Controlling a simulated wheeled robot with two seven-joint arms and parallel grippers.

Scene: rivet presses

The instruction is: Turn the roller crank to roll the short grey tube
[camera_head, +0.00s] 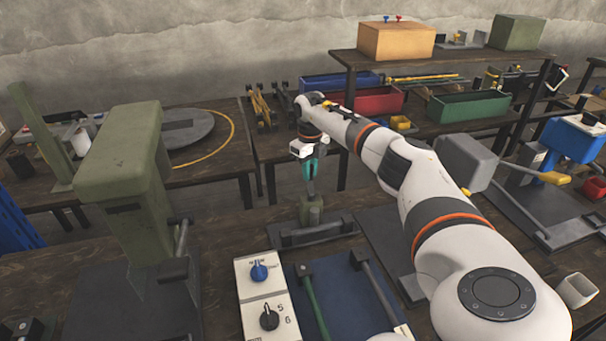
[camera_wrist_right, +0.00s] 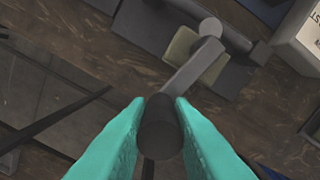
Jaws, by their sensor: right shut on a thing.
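The roller crank (camera_wrist_right: 192,68) shows in the right wrist view as a grey arm running from a round hub to a dark handle (camera_wrist_right: 160,128). My right gripper (camera_wrist_right: 160,112) has its teal fingers shut on that handle, one on each side. In the head view my right gripper (camera_head: 311,181) points down just above the roller's small olive block (camera_head: 311,212). A grey cylinder (camera_wrist_right: 225,34) lies beside the hub in the wrist view; I cannot tell whether it is the short grey tube or part of the roller. My left gripper is not in view.
An olive press (camera_head: 127,165) stands at the left. A switch panel (camera_head: 262,290) and a blue mat (camera_head: 340,285) with hammers lie in front. Shelves with a red bin (camera_head: 375,103) and a green bin (camera_head: 468,107) stand behind. A pale open box (camera_head: 577,290) is at the right.

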